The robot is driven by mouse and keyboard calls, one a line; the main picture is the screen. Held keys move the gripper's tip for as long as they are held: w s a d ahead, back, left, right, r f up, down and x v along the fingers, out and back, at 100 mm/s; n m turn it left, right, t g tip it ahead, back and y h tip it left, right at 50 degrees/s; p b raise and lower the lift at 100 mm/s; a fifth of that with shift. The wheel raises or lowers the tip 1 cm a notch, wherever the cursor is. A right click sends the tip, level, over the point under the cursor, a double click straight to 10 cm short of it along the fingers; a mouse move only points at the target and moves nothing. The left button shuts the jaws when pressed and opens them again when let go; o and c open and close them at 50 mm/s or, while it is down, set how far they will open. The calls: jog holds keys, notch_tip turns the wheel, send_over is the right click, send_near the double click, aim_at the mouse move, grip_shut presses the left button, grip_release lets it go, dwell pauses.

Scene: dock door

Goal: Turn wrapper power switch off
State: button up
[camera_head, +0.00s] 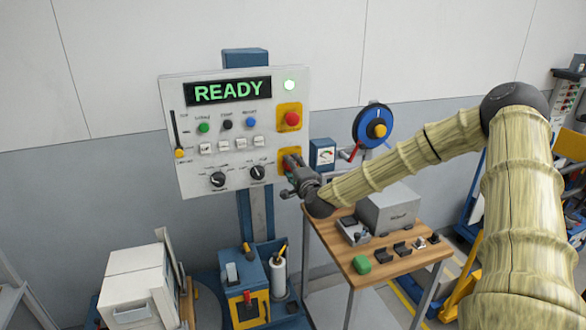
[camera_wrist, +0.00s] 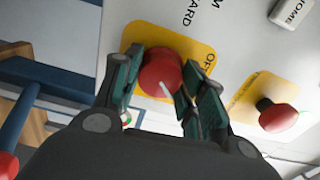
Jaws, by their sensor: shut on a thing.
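The power switch is a round red knob (camera_wrist: 160,74) with a white pointer line, on a yellow plate (camera_wrist: 204,52) with partly visible lettering that looks like OFF. In the wrist view the pointer slants toward the lower right, away from that lettering. My gripper (camera_head: 296,170) is at the panel's lower right corner and hides most of the switch in the head view. In the wrist view its two fingers are shut on the red knob, one on each side.
A red mushroom button (camera_head: 292,118) on a yellow plate sits just above the switch; it also shows in the wrist view (camera_wrist: 278,117). A blue wheel (camera_head: 373,126) is right of the panel, close to my arm. A wooden-topped table (camera_head: 345,245) stands below.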

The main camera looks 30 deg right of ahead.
jog(key=shift+f+n+b, duration=0.15)
jog(key=shift+n+b, duration=5)
jog(key=shift+n, duration=3.55)
jog(key=o, duration=1.1)
jog(key=shift+c, duration=0.2)
jog(key=shift+s, duration=0.15)
jog(key=v, duration=1.1)
jog(key=shift+s, duration=0.4)
jog(key=shift+a, duration=0.15)
